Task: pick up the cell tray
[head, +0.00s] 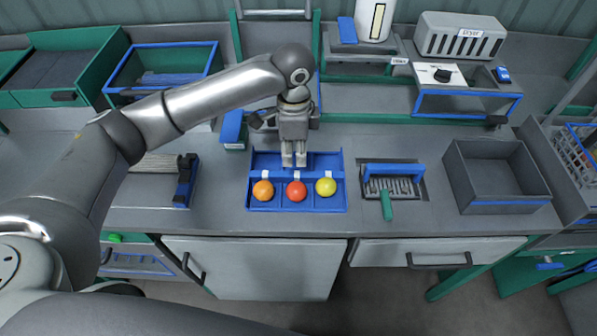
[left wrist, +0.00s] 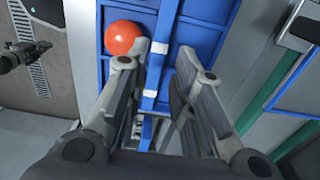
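The blue cell tray (head: 254,204) lies flat on the grey bench in the middle of the head view. Its front cells hold an orange tomato (head: 263,190), a red tomato (head: 296,191) and a yellow tomato (head: 326,187). My left gripper (head: 294,163) points down over the tray's middle, behind the red tomato. In the left wrist view its fingers (left wrist: 167,50) stand a little apart, on either side of a blue tray wall (left wrist: 152,85), with slim gaps showing. The red tomato (left wrist: 123,38) is beside one finger. My right gripper is in neither view.
Right of the tray are a green-handled tool with a blue bar (head: 393,170) and an open grey bin (head: 500,205). A blue-edged holder (head: 184,190) stands to the left. Behind are a blue-framed bin (head: 203,62) and a grey device (head: 460,36). Bench is clear in front.

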